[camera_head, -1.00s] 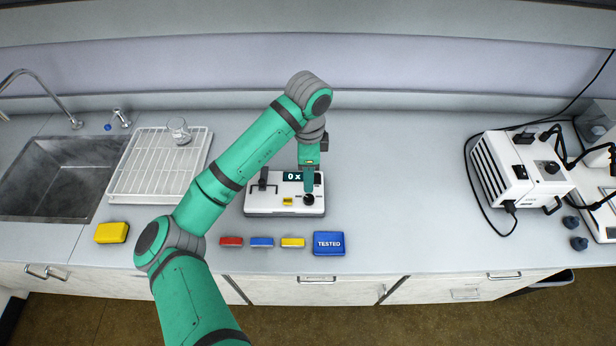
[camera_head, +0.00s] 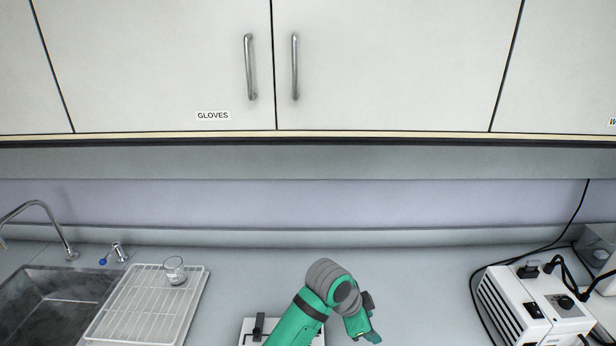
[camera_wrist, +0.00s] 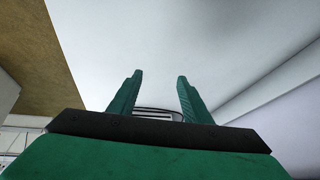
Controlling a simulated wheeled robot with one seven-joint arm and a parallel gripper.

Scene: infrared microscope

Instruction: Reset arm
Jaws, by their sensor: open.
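My gripper (camera_wrist: 158,90) is open and empty in the wrist view, its two green fingers well apart with pale countertop beyond them. In the head view my green arm comes up from the bottom edge, and its wrist end (camera_head: 360,318) is over the counter, just right of the white device (camera_head: 253,328). The fingertips are not clear in the head view. My arm hides part of the device, and the bottom edge of the picture cuts it off.
A white wire rack (camera_head: 140,315) with a glass beaker (camera_head: 174,270) stands left, beside a sink (camera_head: 50,305). A white box with cables (camera_head: 535,305) stands right. Closed upper cabinets (camera_head: 380,65) hang above the back wall. The counter (camera_head: 430,285) between arm and box is clear.

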